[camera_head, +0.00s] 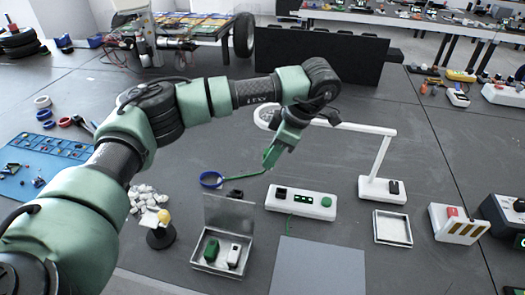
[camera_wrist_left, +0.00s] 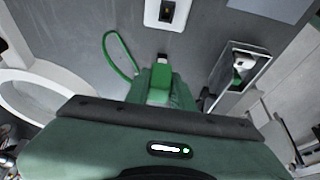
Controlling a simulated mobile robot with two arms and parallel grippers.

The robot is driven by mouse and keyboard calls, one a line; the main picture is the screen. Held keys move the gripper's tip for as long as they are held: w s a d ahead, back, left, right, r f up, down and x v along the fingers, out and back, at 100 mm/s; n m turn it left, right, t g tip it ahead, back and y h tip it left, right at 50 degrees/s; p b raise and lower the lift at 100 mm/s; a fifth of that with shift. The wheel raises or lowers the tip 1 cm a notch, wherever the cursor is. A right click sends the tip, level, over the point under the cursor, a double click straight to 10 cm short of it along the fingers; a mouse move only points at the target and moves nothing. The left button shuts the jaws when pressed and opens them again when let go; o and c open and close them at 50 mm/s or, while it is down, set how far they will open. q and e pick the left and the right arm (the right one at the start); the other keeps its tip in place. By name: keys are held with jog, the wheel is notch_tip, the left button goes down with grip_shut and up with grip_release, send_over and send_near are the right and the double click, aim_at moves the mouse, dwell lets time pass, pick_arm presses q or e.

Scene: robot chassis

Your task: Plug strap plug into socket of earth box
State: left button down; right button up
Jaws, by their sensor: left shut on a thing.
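My left gripper (camera_head: 272,158) hangs above the bench and is shut on the strap plug. In the left wrist view, the plug (camera_wrist_left: 162,57) pokes out as a small pale tip beyond the green fingers (camera_wrist_left: 160,82). A green cord (camera_wrist_left: 116,52) loops away from it; in the head view it runs left to a blue wrist band (camera_head: 211,180). The white earth box (camera_head: 302,203) lies below and to the right of the gripper, with black parts and a green round piece on top. Its near end with a dark socket (camera_wrist_left: 168,11) shows in the left wrist view, apart from the plug. My right gripper is out of view.
An open metal tin (camera_head: 222,262) with a green and a white item stands left of the earth box. A grey mat (camera_head: 318,268) lies in front. A white lamp (camera_head: 382,160) stands behind right. A shallow tray (camera_head: 392,228) is at the right.

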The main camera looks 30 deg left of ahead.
pick_arm(q)
jog(key=d+f, duration=0.1)
jog(key=w+d+f+b, duration=0.1)
jog(key=d, duration=0.1)
jog(key=shift+w+d+f, duration=0.1)
jog(key=shift+d+f, duration=0.15)
jog(key=shift+f, duration=0.1)
dwell(0.4)
jog(key=shift+f+b, duration=1.65)
jog(key=shift+f, duration=0.7)
jog(key=shift+f, duration=0.45)
jog(key=shift+a+f+b, duration=0.2)
jog(key=shift+f+b, duration=0.3)
jog(key=shift+b, duration=0.15)
jog(key=shift+s, duration=0.2)
